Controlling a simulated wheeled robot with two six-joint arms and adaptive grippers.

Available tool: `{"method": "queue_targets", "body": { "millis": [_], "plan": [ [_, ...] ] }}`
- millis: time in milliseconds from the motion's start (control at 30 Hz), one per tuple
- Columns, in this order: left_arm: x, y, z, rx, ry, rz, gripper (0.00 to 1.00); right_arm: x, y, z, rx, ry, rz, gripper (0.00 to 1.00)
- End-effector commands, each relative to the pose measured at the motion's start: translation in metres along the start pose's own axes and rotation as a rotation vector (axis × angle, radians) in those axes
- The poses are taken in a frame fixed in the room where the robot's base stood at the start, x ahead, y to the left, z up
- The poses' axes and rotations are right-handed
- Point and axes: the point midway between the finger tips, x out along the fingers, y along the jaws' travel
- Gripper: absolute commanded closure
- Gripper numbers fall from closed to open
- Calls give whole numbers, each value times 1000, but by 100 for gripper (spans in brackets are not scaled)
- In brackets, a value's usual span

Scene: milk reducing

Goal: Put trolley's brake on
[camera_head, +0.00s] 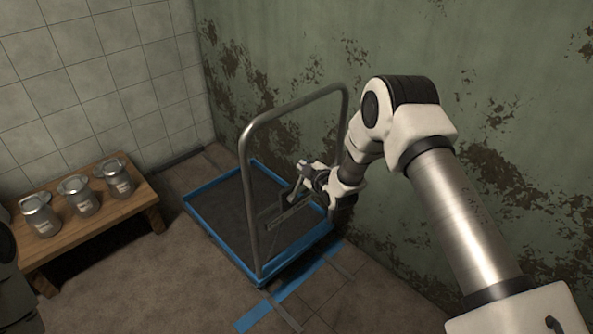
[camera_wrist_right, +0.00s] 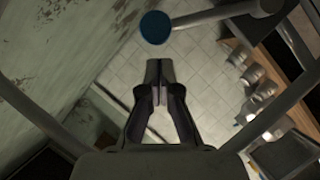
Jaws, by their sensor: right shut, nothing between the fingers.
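The trolley (camera_head: 218,240) has a dark flat bed with a blue rim and a tall grey tube handle (camera_head: 249,205). It stands beside the green wall in the head view. My right gripper (camera_head: 297,187) is shut and empty, over the bed and within the handle's frame. In the right wrist view the closed fingertips (camera_wrist_right: 158,72) point toward a grey bar with a round blue end (camera_wrist_right: 155,27). The bar may be the brake lever, and a gap in the picture separates it from the fingertips. My left gripper does not show.
A wooden bench (camera_head: 135,210) with several metal milk cans (camera_head: 77,196) stands along the tiled wall at left. The peeling green wall (camera_head: 520,110) is close to my right arm. Blue tape (camera_head: 290,287) marks the floor in front of the trolley. The floor between bench and trolley is clear.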

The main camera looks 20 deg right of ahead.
Motion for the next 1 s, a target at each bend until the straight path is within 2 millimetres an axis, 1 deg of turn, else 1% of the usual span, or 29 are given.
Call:
{"method": "queue_targets", "body": {
  "millis": [67,200,400,900,1000],
  "plan": [
    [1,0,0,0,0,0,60,3,4,6,40,0,-18,100],
    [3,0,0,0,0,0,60,7,8,13,41,0,-20,100],
    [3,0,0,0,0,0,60,9,11,17,39,1,-20,100],
    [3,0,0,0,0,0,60,10,12,19,39,0,-18,100],
    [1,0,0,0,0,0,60,9,14,16,38,1,-18,100]
  ]
}}
